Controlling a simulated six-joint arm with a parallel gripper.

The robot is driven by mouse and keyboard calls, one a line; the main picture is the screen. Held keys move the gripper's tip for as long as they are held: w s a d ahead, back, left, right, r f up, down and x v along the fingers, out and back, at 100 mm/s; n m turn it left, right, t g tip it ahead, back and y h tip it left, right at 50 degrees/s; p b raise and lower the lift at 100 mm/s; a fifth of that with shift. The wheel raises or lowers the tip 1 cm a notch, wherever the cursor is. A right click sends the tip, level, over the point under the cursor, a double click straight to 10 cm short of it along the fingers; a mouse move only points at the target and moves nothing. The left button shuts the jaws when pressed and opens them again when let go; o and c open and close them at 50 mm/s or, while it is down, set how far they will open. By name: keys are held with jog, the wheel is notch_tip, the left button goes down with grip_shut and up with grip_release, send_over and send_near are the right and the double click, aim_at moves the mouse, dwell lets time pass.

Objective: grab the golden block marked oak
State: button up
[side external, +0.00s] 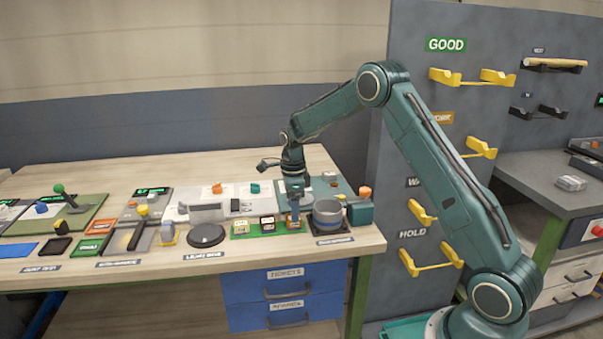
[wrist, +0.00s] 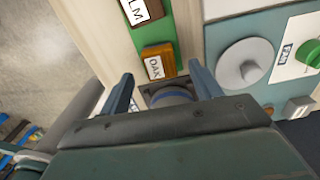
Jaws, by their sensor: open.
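The golden block (wrist: 158,63) carries a white label reading OAK and lies at the end of a green strip (wrist: 188,25) in the wrist view. In the side view it appears at the strip's right end (side external: 297,226), partly covered by my gripper (side external: 295,207). In the wrist view my gripper (wrist: 162,88) is open, its two fingers wide apart and nothing held between them. The block shows just beyond the fingertips, roughly in line with the gap. I cannot tell the height between fingertips and block.
A grey canister with a blue band (side external: 327,214) stands close right of the oak block. A similar labelled block (wrist: 142,9) is its neighbour on the strip. A round dark disc (side external: 206,235) and several tools lie left. The bench's front edge is near.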

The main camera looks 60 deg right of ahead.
jog(key=shift+f, duration=1.35)
jog(key=c, duration=1.1)
jog(key=shift+r, duration=0.1)
notch_tip(320, 180, up, 20)
jog(key=shift+f, duration=0.1)
